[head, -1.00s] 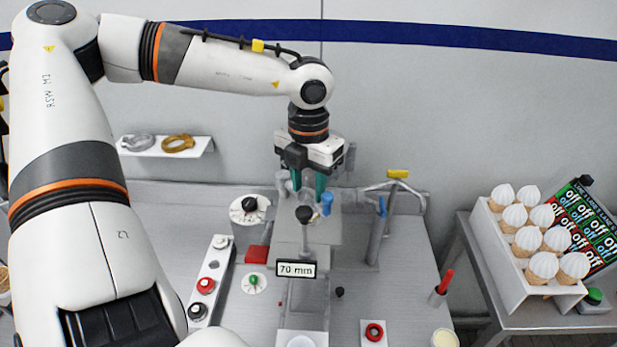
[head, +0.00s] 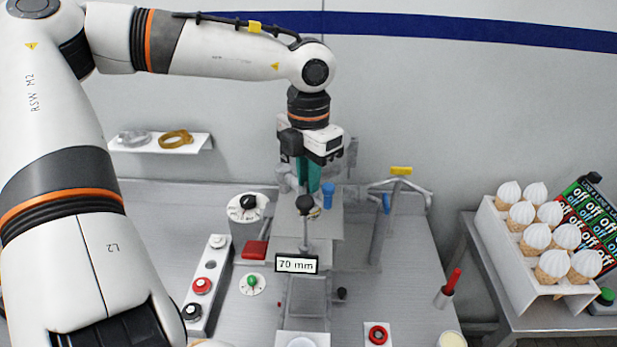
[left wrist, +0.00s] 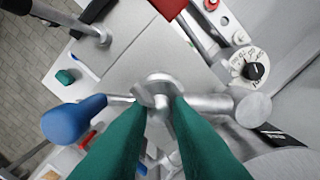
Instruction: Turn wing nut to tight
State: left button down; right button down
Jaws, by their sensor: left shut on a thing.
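The wing nut (left wrist: 161,97) is a grey metal piece in the left wrist view, between the tips of my left gripper's green fingers. My left gripper (head: 308,183) points straight down behind the 70 mm sign in the head view, and its fingers also show in the left wrist view (left wrist: 160,110). It is shut on the wing nut, whose wings are partly hidden by the fingertips. A blue-handled part (left wrist: 75,117) lies beside it, and its blue knob shows in the head view (head: 328,190). My right gripper is not in view.
A post with a yellow-tipped handle (head: 401,171) is to the right. A dial (head: 247,208) and a button strip (head: 207,285) are to the left.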

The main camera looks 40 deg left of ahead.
pick_arm(q)
jog(key=c, duration=1.3)
grip_release()
jog(key=shift+w, duration=0.1)
jog(key=shift+c, duration=0.2)
notch_tip(320, 180, up, 12)
jog(key=b, duration=0.2)
